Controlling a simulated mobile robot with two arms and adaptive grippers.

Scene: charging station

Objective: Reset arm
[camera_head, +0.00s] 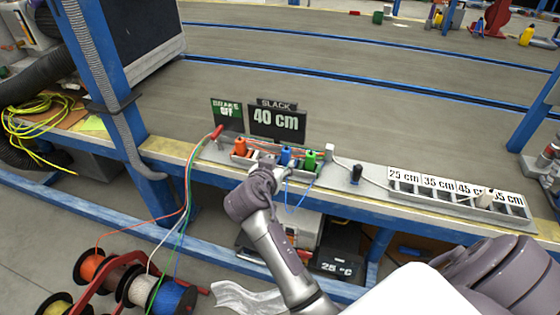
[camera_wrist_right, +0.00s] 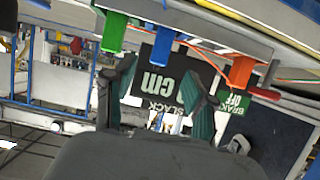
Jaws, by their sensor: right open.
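My right gripper (camera_head: 268,172) is at the front edge of the bench, just in front of the row of coloured plugs. In the right wrist view its two fingers (camera_wrist_right: 158,98) are apart with nothing between them. The orange plug (camera_head: 240,146), blue plug (camera_head: 286,155) and green plug (camera_head: 310,160) stand in the grey fixture. The wrist view shows them upside down along the top: green (camera_wrist_right: 114,31), blue (camera_wrist_right: 162,44) and orange (camera_wrist_right: 241,71). The arm hides part of the fixture. My left gripper is not in view.
A black sign (camera_head: 277,124) reads "SLACK 40 cm", beside a green "BRAKE OFF" sign (camera_head: 227,111). A tray with length labels (camera_head: 437,184) lies right. Cable reels (camera_head: 150,290) stand on the floor at lower left, with wires rising to the bench. The surface behind the signs is clear.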

